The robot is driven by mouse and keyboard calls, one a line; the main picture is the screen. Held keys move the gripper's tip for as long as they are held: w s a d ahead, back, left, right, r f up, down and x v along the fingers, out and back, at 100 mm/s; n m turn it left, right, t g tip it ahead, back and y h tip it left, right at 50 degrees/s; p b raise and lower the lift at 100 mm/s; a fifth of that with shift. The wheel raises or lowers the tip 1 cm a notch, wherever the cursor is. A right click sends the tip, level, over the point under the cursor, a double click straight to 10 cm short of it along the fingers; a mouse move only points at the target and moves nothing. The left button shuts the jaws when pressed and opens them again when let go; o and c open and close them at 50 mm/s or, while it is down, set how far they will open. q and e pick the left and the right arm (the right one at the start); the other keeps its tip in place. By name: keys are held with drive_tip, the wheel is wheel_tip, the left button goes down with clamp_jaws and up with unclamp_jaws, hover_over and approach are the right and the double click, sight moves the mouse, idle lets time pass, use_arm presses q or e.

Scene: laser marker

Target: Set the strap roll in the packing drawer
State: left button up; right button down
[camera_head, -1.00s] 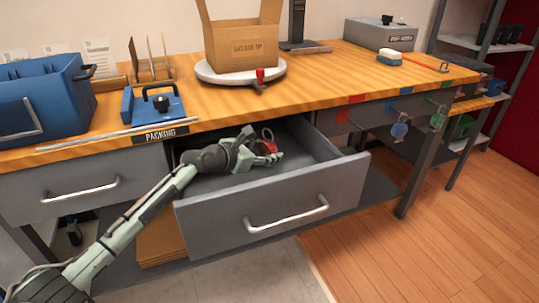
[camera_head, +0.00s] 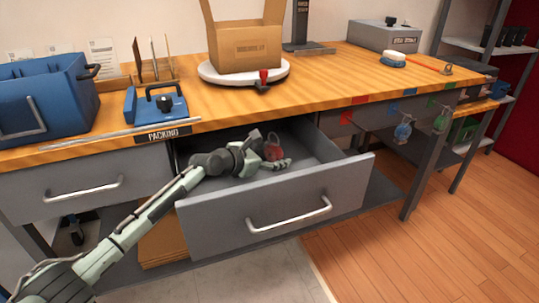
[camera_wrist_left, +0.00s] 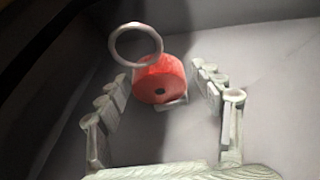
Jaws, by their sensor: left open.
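The red strap roll (camera_head: 273,150), with a pale ring on it, is inside the open packing drawer (camera_head: 275,207), towards the back. It also shows in the left wrist view (camera_wrist_left: 160,82), where its ring (camera_wrist_left: 136,45) sticks up at the upper left. My left gripper (camera_head: 277,158) reaches down into the drawer. Its fingers are open on either side of the roll in the left wrist view (camera_wrist_left: 162,85), with gaps to both sides. The roll seems to rest on the drawer floor, but its contact is hard to see. My right gripper is not in view.
The PACKING label (camera_head: 163,134) is on the bench edge above the drawer. Blue (camera_head: 403,131) and green (camera_head: 441,122) items hang from the bench at the right. A cardboard box (camera_head: 246,47) stands on a turntable. The drawer's right part is clear.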

use_arm(q)
drive_tip(key=shift+s+a+r, duration=0.15)
drive_tip(key=shift+a+r, duration=0.05)
drive_tip(key=shift+r, duration=0.05)
drive_tip(key=p+v, duration=0.2)
drive_tip(key=v, duration=0.9)
drive_tip(key=shift+s+a+r, duration=0.1)
drive_tip(key=shift+s+a, duration=0.05)
drive_tip(key=shift+s, duration=0.05)
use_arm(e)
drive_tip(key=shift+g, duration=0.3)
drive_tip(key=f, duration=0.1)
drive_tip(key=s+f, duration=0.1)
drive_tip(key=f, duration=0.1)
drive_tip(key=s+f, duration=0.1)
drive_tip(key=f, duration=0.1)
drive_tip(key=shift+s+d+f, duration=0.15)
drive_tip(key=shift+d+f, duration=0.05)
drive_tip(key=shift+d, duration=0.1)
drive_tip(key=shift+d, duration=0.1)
